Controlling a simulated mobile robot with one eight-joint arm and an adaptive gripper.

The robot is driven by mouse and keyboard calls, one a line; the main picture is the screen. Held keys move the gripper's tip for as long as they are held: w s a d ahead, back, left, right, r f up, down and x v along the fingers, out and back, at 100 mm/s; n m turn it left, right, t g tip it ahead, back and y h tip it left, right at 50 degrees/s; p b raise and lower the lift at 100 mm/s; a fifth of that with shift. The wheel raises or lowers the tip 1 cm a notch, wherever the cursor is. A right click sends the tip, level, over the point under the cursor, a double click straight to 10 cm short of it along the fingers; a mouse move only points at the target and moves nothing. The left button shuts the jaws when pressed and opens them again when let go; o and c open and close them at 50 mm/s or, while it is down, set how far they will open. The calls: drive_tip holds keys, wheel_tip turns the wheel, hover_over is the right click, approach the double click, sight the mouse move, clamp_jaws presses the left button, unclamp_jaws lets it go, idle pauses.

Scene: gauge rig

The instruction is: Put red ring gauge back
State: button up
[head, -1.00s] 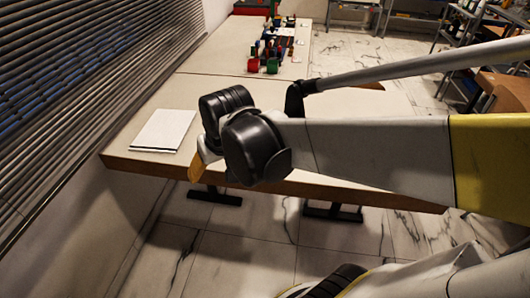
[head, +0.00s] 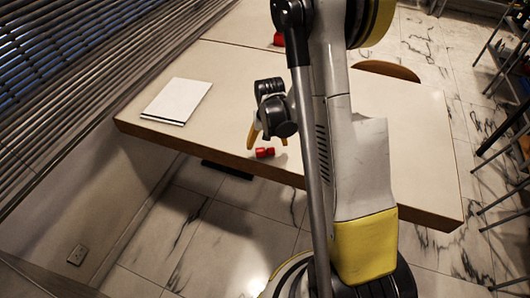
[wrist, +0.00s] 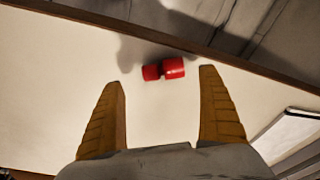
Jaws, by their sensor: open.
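A small red piece made of two short cylinders, apparently the red ring gauge (head: 264,152), lies on the table near its front edge. In the wrist view the red ring gauge (wrist: 172,67) shows as a larger and a smaller red part side by side, just beyond the fingertips. My gripper (head: 267,146) is above it, pointing down, with its yellow fingers apart. In the wrist view my gripper (wrist: 161,78) is open and empty, with the red piece between the lines of its fingers. I cannot tell the exact height gap. The rig is not clearly in view.
A white pad (head: 177,101) lies on the pale table (head: 225,73) to the left. Another red thing (head: 278,39) stands farther back, partly hidden by my arm. The tabletop around the gripper is clear. A chair back (head: 388,70) is at the far side.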

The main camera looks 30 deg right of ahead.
sight(266, 150)
drive_tip(key=f+b, duration=0.1)
drive_tip(key=f, duration=0.2)
drive_tip(key=w+f+b, duration=0.1)
drive_tip(key=f, duration=0.2)
drive_tip(key=shift+w+f+b, duration=0.1)
drive_tip(key=shift+w+b, duration=0.05)
drive_tip(key=shift+b, duration=0.2)
drive_tip(key=c, duration=1.4)
drive_tip(key=shift+r+p, duration=0.4)
drive_tip(key=shift+r, duration=0.35)
drive_tip(key=shift+c, duration=0.2)
wheel_tip(266, 150, up, 3)
drive_tip(key=shift+p, duration=0.75)
drive_tip(key=s+d+r+p, duration=0.2)
drive_tip(key=s+r, duration=0.1)
drive_tip(key=s, duration=0.2)
drive_tip(key=s+d+r+p, duration=0.1)
drive_tip(key=s+d+r, duration=0.25)
drive_tip(key=s, duration=0.25)
drive_tip(key=w+a+r+n, duration=0.2)
drive_tip(key=w+a, duration=0.1)
drive_tip(key=a, duration=0.7)
drive_tip(key=w+a+r+n+b, duration=0.1)
drive_tip(key=w+a+r+n, duration=0.1)
drive_tip(key=a, duration=0.9)
drive_tip(key=shift+w+n+y+b, duration=0.3)
drive_tip(key=shift+w+n+y, duration=0.15)
drive_tip(key=shift+w, duration=0.25)
